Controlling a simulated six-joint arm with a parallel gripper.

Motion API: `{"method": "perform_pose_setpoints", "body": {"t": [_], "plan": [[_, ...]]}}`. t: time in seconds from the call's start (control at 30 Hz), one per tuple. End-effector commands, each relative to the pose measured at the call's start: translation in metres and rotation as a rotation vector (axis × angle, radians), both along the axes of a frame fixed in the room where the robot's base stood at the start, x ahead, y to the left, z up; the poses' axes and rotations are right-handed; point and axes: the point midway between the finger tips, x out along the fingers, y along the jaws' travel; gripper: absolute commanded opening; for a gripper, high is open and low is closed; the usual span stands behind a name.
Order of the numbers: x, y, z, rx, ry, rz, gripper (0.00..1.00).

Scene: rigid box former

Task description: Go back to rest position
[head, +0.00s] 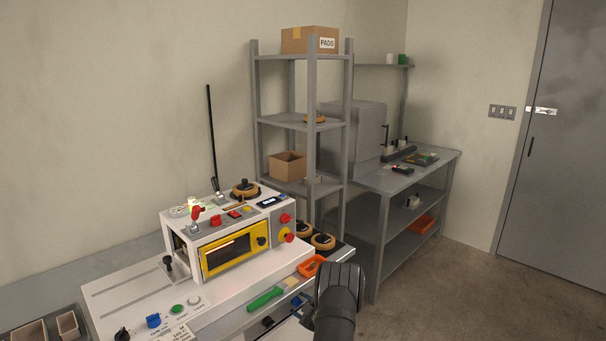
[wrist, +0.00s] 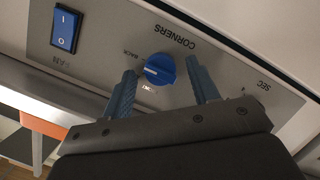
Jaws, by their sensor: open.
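My gripper (wrist: 161,68) is open in the wrist view. Its two blue fingers stand on either side of a blue rotary knob (wrist: 160,70) marked CORNERS on a grey panel (wrist: 215,58). A gap shows beside the knob at each finger; I cannot tell how far the fingertips are from the panel. In the head view my dark arm shows at the bottom centre, in front of the bench's right end, and my fingers are hidden there.
A blue rocker switch (wrist: 66,28) sits on the same panel. A grey shelf rack (head: 346,150) stands behind. Open floor (head: 470,290) lies to the right.

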Motion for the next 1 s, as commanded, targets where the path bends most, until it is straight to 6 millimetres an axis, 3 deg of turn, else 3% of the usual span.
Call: {"method": "perform_pose_setpoints", "body": {"t": [0.47,0.8,1.0], "plan": [[-0.002,0.001,-0.001,-0.212,-0.210,-0.001,0.55],[-0.054,-0.035,0.013,-0.209,-0.207,-0.002,0.55],[-0.069,-0.044,0.017,-0.208,-0.207,0.000,0.55]]}}
